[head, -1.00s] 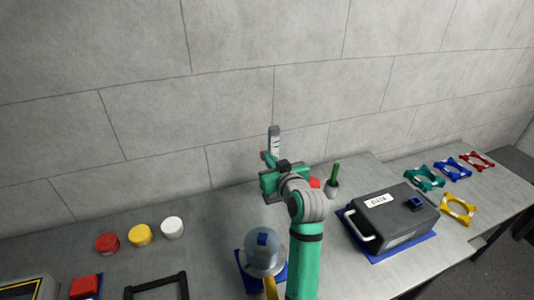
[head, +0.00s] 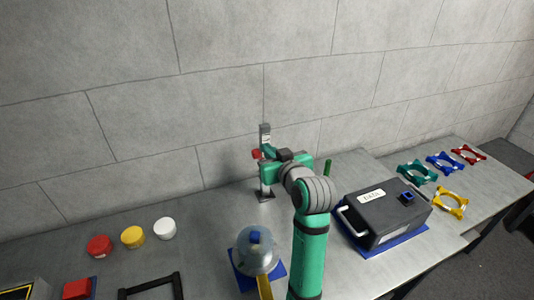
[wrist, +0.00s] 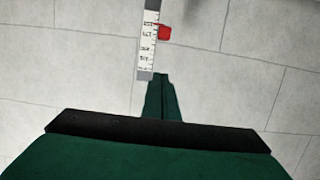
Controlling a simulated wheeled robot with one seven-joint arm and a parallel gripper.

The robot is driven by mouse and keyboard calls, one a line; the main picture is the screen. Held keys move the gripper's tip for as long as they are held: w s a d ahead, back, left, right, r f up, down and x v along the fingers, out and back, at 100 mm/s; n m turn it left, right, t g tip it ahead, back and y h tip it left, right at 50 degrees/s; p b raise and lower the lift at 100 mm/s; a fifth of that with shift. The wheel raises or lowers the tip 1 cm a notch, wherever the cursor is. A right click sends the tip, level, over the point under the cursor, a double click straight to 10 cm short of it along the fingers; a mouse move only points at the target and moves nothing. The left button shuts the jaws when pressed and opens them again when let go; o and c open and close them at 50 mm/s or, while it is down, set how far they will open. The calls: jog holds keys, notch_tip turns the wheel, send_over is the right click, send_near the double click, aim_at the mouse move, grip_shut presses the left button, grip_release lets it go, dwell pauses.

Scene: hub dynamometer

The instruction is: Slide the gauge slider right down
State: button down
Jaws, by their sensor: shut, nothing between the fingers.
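The gauge is a slim upright grey post with a white marked scale (head: 265,138), standing near the wall. Its red slider (head: 256,154) juts out to the left of the post in the head view. In the wrist view the scale (wrist: 147,45) runs down from the top edge, and the red slider (wrist: 165,32) is at its right side. My gripper (head: 267,152) is close to the post, beside the slider. In the wrist view its green fingers (wrist: 160,78) are shut and empty, pointing at the scale's end, with a visible gap to the slider. My wrist hides part of the post.
A blue-capped clear dome (head: 257,255) stands in front of the post. A dark grey case (head: 388,215) on a blue mat is to the right, with several coloured rings beyond. Red, yellow and white caps (head: 132,237) are at left. The grey wall is close behind.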

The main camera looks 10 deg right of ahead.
send_over(256, 154)
jog(key=s, duration=0.2)
jog(key=f, duration=0.6)
jog(key=shift+w+d, duration=0.2)
jog(key=shift+d, duration=0.05)
